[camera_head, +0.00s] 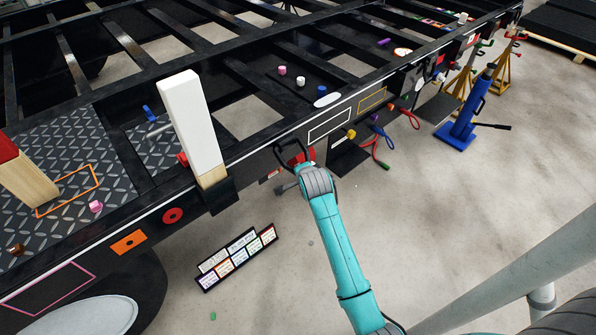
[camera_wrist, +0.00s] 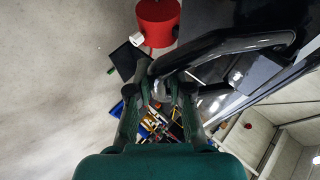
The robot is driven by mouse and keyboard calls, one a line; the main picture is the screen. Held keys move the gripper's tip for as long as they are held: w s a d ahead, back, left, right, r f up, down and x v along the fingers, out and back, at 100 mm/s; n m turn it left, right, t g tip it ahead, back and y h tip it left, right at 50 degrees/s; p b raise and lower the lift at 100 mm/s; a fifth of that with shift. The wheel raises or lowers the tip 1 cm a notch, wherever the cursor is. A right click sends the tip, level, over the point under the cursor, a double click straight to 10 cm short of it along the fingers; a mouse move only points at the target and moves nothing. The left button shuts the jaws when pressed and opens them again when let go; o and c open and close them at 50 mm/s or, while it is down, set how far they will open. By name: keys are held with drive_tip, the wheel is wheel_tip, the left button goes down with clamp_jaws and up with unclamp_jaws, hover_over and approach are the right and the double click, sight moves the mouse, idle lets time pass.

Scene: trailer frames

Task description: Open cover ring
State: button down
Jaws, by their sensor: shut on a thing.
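A black ring-shaped bar (camera_head: 290,152), which looks like the cover ring, sticks out from the side of the black trailer frame. In the wrist view the dark curved bar (camera_wrist: 225,45) runs from the upper right down to my fingertips. My gripper (camera_wrist: 160,90) is shut on the lower left end of this bar; the exact contact is partly hidden by the fingers. In the head view my teal arm reaches up to the ring, and the fingers are mostly hidden behind the wrist. Whether a cover is open cannot be told.
A red round part (camera_wrist: 158,20) is close above my fingertips. A white post (camera_head: 190,120) stands on the frame to the left. Cables (camera_head: 378,145) and a blue jack (camera_head: 468,115) are to the right. A label board (camera_head: 237,259) lies below. Floor at lower centre is clear.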

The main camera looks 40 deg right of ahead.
drive_tip(key=shift+s+a+r, duration=0.25)
drive_tip(key=shift+a+r, duration=0.05)
drive_tip(key=shift+r, duration=0.2)
drive_tip(key=shift+s+r, duration=0.25)
drive_tip(key=shift+r, duration=0.5)
drive_tip(key=c, duration=1.1)
unclamp_jaws()
drive_tip(key=v, duration=1.2)
